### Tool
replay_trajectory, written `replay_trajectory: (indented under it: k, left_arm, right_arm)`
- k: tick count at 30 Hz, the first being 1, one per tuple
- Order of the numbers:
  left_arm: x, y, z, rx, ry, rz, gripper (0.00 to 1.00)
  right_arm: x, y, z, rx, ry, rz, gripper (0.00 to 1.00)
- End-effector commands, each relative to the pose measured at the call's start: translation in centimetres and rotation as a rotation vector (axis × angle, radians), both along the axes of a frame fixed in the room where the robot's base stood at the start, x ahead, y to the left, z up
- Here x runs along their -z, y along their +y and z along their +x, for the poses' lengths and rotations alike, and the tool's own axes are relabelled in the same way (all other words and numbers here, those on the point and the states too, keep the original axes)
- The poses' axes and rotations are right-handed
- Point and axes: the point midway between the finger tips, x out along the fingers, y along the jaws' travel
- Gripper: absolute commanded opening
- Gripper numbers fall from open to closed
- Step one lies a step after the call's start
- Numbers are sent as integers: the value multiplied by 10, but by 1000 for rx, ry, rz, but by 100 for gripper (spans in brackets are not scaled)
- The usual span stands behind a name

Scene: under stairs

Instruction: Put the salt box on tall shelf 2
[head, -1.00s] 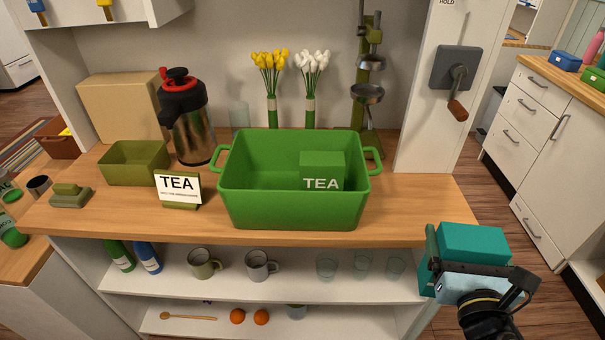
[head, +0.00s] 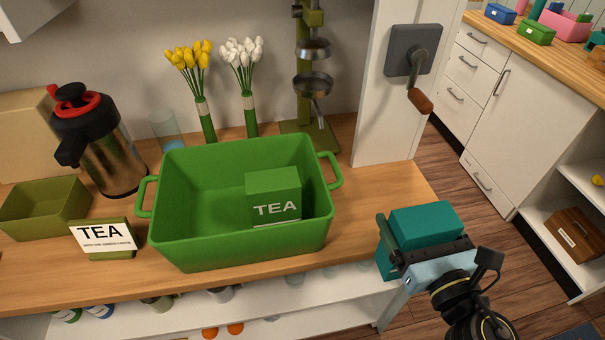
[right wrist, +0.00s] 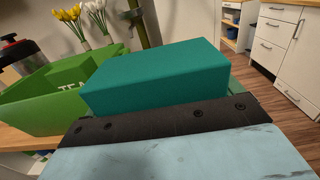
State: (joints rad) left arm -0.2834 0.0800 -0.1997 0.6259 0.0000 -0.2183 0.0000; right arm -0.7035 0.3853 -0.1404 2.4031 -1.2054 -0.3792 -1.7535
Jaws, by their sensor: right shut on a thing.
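My right gripper (head: 408,250) is shut on a teal box, which I take to be the salt box (head: 425,225). It holds the box in the air at the right end of the wooden counter, in front of its edge. No label shows on the box. In the right wrist view the teal box (right wrist: 155,75) fills the middle, just beyond the gripper (right wrist: 160,125). My left gripper is not in view. I cannot tell which piece of furniture is tall shelf 2.
A green tub (head: 180,235) with a green TEA box (head: 274,196) stands on the counter (head: 400,190). A TEA sign (head: 103,238), a flask (head: 100,145) and a crank (head: 418,70) on the white post are near. Open floor (head: 430,180) lies right, before white drawers (head: 510,110).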

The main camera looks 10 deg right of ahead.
Motion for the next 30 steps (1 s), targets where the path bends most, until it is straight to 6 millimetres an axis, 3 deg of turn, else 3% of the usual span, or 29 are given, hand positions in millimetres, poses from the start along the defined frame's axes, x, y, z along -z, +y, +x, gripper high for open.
replay_trajectory:
  k: [3,8,19,24,30]
  left_arm:
    - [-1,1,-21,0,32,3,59]
    - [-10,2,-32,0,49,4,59]
    - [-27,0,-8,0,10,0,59]
    - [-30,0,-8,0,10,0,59]
    - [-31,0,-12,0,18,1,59]
  right_arm:
    - [-2,0,4,0,-4,-1,44]
    - [-5,0,29,-2,-8,-1,44]
    - [-4,0,112,0,-8,-1,44]
    - [-3,0,151,1,-7,0,44]
    - [-1,1,178,0,-4,0,44]
